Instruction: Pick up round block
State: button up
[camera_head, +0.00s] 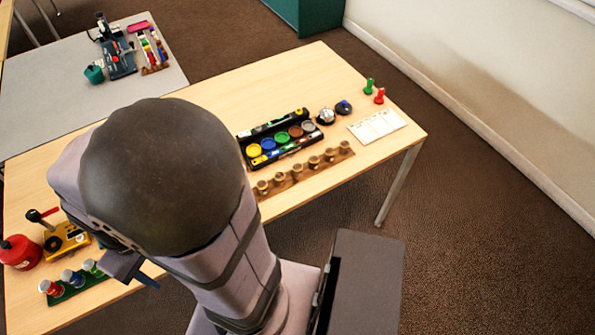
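No single thing stands out clearly as the round block. Several small round wooden pieces (314,162) stand in a row on a wooden strip (270,191) along the table's front edge. A black case (243,138) behind it holds several round coloured discs, including a yellow one (254,150) and a blue one (268,144). My gripper (133,272) shows at the lower left, mostly hidden behind my arm, close to a green strip (62,297) with three round-topped pieces. Whether its fingers are apart or hold anything is not clear.
A red round container (20,252) and a yellow device (66,238) with a black-knobbed lever stand at the left. Green (369,86) and red (379,96) pegs and a white card (377,126) are at the right. The table's back middle is clear.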

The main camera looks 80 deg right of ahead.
jog(key=s+d+f+m+y+b, duration=0.1)
jog(key=s+d+f+m+b, duration=0.15)
jog(key=d+m, duration=0.2)
jog(key=s+d+f+m+b, duration=0.1)
jog(key=s+d+f+m, duration=0.25)
jog(key=d, duration=0.25)
jog(key=m+h+b, duration=0.3)
jog(key=m+h, duration=0.3)
jog(key=m, duration=0.2)
send_near(298, 167)
jog(key=x, duration=0.3)
jog(key=shift+w+d+f+y, duration=0.1)
jog(key=shift+d+f+y, duration=0.1)
jog(key=shift+f, duration=0.35)
jog(key=shift+d+f+y, duration=0.1)
jog(key=shift+d+f, duration=0.15)
jog(key=shift+f, duration=0.25)
jog(key=shift+x, duration=2.5)
jog(key=shift+d+r, duration=0.15)
jog(key=shift+d, duration=0.05)
jog(key=c, duration=1.1)
